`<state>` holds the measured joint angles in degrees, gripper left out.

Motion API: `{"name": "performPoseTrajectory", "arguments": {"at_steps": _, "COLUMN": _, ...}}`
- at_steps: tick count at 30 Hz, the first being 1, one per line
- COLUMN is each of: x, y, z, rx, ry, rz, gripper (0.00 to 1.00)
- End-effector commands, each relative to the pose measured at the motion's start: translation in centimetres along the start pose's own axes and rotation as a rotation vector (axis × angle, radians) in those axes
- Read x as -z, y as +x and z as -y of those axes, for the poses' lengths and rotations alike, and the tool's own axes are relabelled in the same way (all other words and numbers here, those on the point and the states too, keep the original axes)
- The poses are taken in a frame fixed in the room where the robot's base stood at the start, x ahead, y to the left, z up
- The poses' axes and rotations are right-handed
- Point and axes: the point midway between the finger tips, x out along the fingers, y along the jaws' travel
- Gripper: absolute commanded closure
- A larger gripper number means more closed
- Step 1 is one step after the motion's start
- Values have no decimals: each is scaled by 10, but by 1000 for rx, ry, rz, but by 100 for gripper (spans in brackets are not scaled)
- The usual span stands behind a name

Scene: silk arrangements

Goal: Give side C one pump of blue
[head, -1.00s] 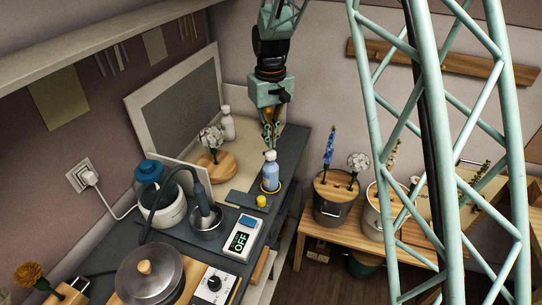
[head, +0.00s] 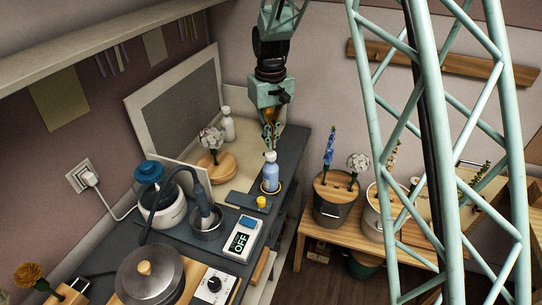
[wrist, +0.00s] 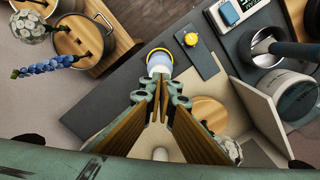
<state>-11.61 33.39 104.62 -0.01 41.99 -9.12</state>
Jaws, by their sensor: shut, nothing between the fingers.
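A blue bottle with a pale top (head: 270,174) stands upright in a yellow ring at the right edge of the dark bench. In the wrist view the bottle (wrist: 159,62) shows just beyond my fingertips, foreshortened, inside the yellow ring. My gripper (head: 270,143) points down directly above the bottle's top. Its wooden-faced fingers (wrist: 158,82) are shut together with nothing between them. Whether the fingertips touch the bottle's top, I cannot tell. No label marking side C is readable.
A dark plate with a yellow knob (head: 261,201) lies beside the bottle. A white device reading OFF (head: 241,240), a metal cup (head: 206,226) and a lidded pot (head: 150,274) stand nearer. A white flower on a wooden disc (head: 222,172) is behind left. Flower pots stand on the right table (head: 312,233).

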Motion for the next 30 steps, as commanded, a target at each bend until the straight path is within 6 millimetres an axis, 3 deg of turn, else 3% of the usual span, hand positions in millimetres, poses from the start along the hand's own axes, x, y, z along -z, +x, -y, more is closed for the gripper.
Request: {"name": "performPoseTrajectory", "arguments": {"at_steps": 30, "x": 0, "y": 6, "z": 0, "rx": 0, "ry": 0, "rz": 0, "gripper": 100}}
